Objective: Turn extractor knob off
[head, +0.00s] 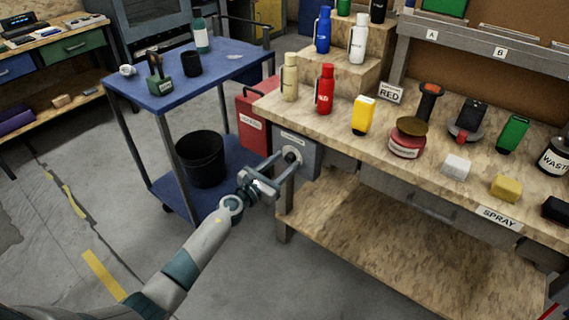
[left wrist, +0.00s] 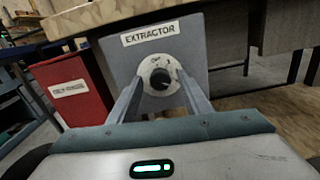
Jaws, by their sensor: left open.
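The extractor box is a grey box (head: 307,150) at the left end of the workbench, and it also shows in the left wrist view (left wrist: 195,45) with an EXTRACTOR label (left wrist: 150,33). On its front is a dark round knob (left wrist: 161,80) on a pale dial; the knob also shows in the head view (head: 292,156). The dial marks are too small to read surely. My left gripper (head: 284,165) is open, with its fingers pointing at the box and one on each side of the knob in the left wrist view (left wrist: 160,86). I cannot tell whether they touch it. My right gripper is out of view.
A red cabinet (head: 252,125) stands left of the box. A blue cart (head: 215,70) with a black bucket (head: 200,158) stands further left. The wooden bench top (head: 335,120) juts above the box and carries bottles, containers and blocks. Bare floor lies in front.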

